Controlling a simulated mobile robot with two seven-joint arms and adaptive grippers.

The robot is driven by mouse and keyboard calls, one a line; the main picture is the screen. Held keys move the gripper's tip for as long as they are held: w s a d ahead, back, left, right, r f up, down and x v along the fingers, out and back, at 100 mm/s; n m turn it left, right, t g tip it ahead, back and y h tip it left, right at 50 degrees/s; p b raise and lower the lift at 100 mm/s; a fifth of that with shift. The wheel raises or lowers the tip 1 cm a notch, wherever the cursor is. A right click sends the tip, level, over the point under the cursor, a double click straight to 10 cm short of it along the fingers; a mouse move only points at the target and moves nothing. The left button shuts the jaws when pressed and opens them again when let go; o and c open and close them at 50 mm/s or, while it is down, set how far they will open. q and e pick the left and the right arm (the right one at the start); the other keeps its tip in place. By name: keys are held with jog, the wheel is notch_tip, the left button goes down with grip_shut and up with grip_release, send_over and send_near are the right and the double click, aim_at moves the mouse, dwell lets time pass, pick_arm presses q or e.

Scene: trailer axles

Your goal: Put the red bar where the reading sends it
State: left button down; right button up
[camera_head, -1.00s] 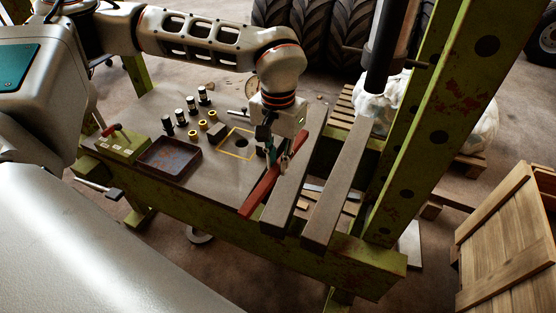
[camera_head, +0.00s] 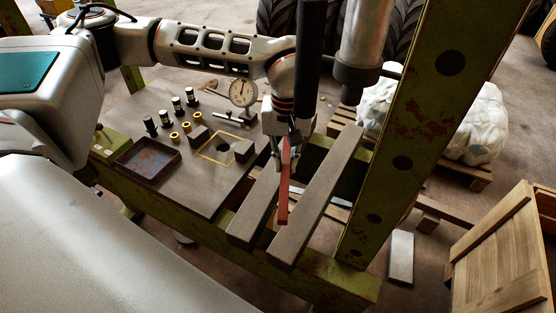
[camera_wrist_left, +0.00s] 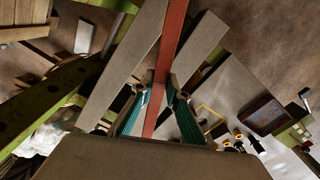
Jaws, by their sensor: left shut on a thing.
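My left gripper (camera_head: 284,168) is shut on the red bar (camera_head: 283,204) and holds it over the two grey steel rails of the green frame. In the head view the bar hangs across the gap between the left rail (camera_head: 246,218) and the right rail (camera_head: 306,218); I cannot tell whether it touches either. In the left wrist view the red bar (camera_wrist_left: 171,45) runs between the two green fingers (camera_wrist_left: 157,103). My right gripper is not in view.
A dark tray (camera_head: 149,160), several black pegs and brass rings, dark blocks and a yellow-outlined square (camera_head: 207,155) with a hole occupy the plate. A press column (camera_head: 358,55) and green upright (camera_head: 410,130) stand close right of my arm. A wooden crate (camera_head: 500,245) is right.

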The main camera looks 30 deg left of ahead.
pick_arm(q)
jog(key=f+n, duration=0.1)
jog(key=n, duration=0.2)
jog(key=w+f+n, duration=0.1)
jog(key=f+n, duration=0.1)
jog(key=n, duration=0.1)
jog(key=f+n, duration=0.2)
jog(key=n, duration=0.1)
jog(key=shift+w+a+n, duration=0.1)
jog(key=shift+w+n, duration=0.3)
jog(key=n, duration=0.1)
jog(key=f+n, duration=0.1)
jog(key=n, duration=0.1)
jog(key=shift+w+a+f, duration=0.15)
jog(key=shift+w+f, duration=0.1)
jog(key=shift+f, duration=0.1)
notch_tip(320, 180, down, 7)
jog(key=b, duration=0.2)
jog(key=shift+r, duration=0.15)
dwell(0.5)
